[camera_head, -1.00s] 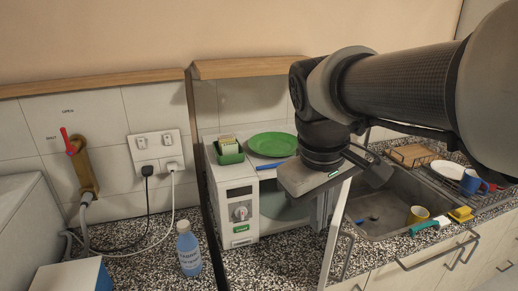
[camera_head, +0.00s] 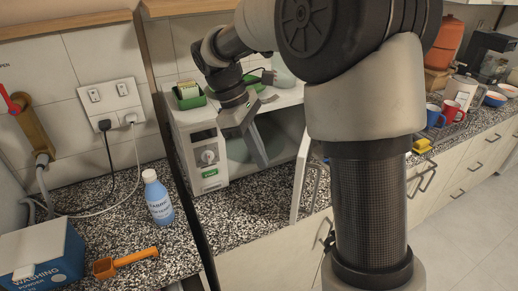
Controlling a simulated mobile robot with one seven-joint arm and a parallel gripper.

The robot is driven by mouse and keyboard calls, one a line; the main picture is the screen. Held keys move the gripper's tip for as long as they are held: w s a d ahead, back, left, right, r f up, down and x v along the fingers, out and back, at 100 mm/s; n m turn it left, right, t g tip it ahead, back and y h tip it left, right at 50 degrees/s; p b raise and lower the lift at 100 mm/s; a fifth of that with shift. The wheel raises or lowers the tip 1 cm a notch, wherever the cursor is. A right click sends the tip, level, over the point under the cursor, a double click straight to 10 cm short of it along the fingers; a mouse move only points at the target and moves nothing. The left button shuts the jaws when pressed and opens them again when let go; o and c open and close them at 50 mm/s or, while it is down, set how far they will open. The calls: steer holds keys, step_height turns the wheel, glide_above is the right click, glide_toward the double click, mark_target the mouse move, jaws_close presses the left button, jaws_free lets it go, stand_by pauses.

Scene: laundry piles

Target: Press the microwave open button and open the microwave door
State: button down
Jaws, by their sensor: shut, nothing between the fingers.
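The white microwave (camera_head: 176,116) stands on the speckled counter. Its front panel has a round knob (camera_head: 207,157) and a green open button (camera_head: 209,173) below it. The door's far side is partly hidden by my arm. My gripper (camera_head: 261,158) is shut and empty, pointing down in front of the cavity, between the front panel and the open door. It appears apart from the door.
A green container with a sponge (camera_head: 189,96) sits on the microwave. A detergent bottle (camera_head: 158,198), an orange scoop (camera_head: 124,262) and a washing powder box (camera_head: 42,252) are at left. Red (camera_head: 450,108) and blue (camera_head: 434,117) mugs stand at right. My arm hides most of the sink.

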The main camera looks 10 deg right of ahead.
steer(key=s+d+f, duration=0.3)
steer(key=d+f, duration=0.2)
steer(key=shift+d+f, duration=0.2)
stand_by(0.4)
